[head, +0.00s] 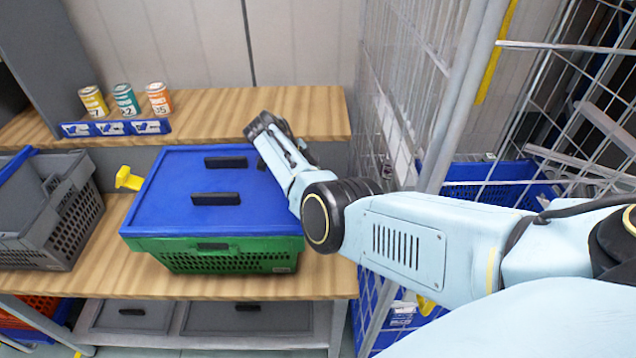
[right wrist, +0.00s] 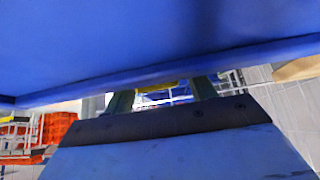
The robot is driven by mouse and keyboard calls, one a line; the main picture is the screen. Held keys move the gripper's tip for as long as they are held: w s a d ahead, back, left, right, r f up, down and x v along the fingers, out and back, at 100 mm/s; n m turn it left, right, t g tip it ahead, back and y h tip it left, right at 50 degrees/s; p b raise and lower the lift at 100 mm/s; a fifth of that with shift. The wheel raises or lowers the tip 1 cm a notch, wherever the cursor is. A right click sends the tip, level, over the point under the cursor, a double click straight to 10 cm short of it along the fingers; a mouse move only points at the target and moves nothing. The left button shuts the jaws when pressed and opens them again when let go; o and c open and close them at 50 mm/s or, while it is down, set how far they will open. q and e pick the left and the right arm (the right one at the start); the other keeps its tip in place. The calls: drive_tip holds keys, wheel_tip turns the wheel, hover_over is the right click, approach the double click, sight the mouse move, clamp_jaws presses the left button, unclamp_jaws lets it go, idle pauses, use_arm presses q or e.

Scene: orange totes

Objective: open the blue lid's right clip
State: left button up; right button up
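A green crate (head: 228,262) with a blue lid (head: 165,200) stands on the wooden bench. A yellow clip (head: 128,178) sticks out from its left side. My right arm reaches over the lid's right side, and the right clip is hidden behind it in the head view. In the right wrist view, the blue lid (right wrist: 150,40) fills the top. My right gripper (right wrist: 160,94) has its fingers apart under the lid's edge. A thin yellow strip (right wrist: 163,86), which looks like the right clip, shows between the fingertips; I cannot tell if they touch it. My left gripper is out of view.
A grey crate (head: 62,225) stands left of the green one. Three cans (head: 124,98) stand on the raised back shelf behind a blue label strip (head: 117,128). A wire cage (head: 410,130) rises close to the right of the bench. A blue crate (head: 490,172) stands beyond the mesh.

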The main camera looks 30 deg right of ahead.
drive_tip(key=b+v, duration=0.2)
drive_tip(key=v, duration=1.1)
drive_tip(key=shift+r+b, duration=0.25)
drive_tip(key=shift+b, duration=0.15)
drive_tip(key=shift+f, duration=0.1)
